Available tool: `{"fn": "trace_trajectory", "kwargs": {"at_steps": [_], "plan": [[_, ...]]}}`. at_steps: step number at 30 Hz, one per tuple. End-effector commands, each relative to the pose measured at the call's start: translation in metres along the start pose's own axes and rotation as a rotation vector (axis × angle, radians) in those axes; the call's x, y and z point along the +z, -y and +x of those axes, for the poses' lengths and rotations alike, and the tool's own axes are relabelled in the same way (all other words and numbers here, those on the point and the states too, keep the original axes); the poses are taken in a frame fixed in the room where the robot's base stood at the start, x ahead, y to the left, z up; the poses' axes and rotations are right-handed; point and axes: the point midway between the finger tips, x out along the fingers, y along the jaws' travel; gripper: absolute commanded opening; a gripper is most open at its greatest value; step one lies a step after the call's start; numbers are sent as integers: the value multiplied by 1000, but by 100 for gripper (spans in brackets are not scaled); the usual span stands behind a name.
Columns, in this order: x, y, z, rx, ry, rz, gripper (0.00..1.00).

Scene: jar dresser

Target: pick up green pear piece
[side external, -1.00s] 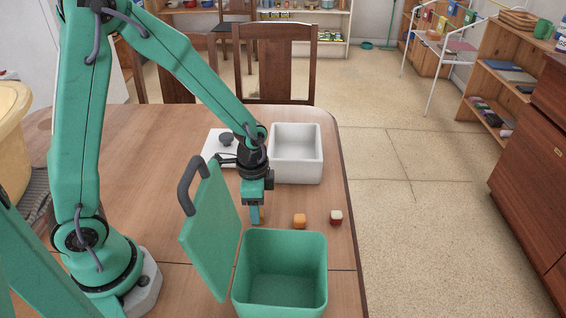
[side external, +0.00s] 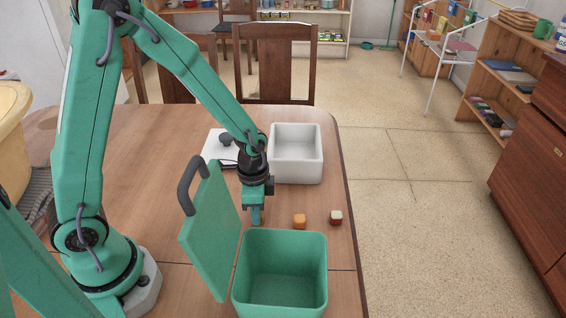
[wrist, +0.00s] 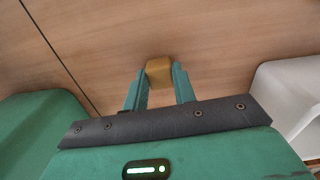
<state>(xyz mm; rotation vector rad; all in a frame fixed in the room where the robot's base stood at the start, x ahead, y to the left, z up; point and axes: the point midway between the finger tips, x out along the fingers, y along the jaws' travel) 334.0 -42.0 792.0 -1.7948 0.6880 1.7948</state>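My gripper (side external: 256,217) points down close to the table, just behind the green bin's raised lid in the side view. In the wrist view its two fingers (wrist: 160,82) stand on either side of a small yellow-brown piece (wrist: 159,70). I cannot tell whether both fingers touch it. Its colour is more tan than green, so I cannot be sure it is the pear piece. In the side view this piece is not seen, probably hidden by the gripper. An orange piece (side external: 300,221) and a red-and-white piece (side external: 336,217) lie on the table to the gripper's right.
The open green bin (side external: 318,251) stands in front, its lid (side external: 211,235) upright at its left. A white bin (side external: 298,172) stands behind the gripper, beside a white board (side external: 213,150) with a dark knob-like object. The wooden table (side external: 160,170) has free room at left.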

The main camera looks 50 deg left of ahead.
Motion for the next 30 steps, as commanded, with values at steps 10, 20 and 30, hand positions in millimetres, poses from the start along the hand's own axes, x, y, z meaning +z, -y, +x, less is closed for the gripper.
{"fn": "trace_trajectory", "kwargs": {"at_steps": [10,20,30], "plan": [[0,0,-1,0,0,0,5],[-1,1,-20,-2,-3,0,5],[-1,1,-65,-3,-4,0,5]]}}
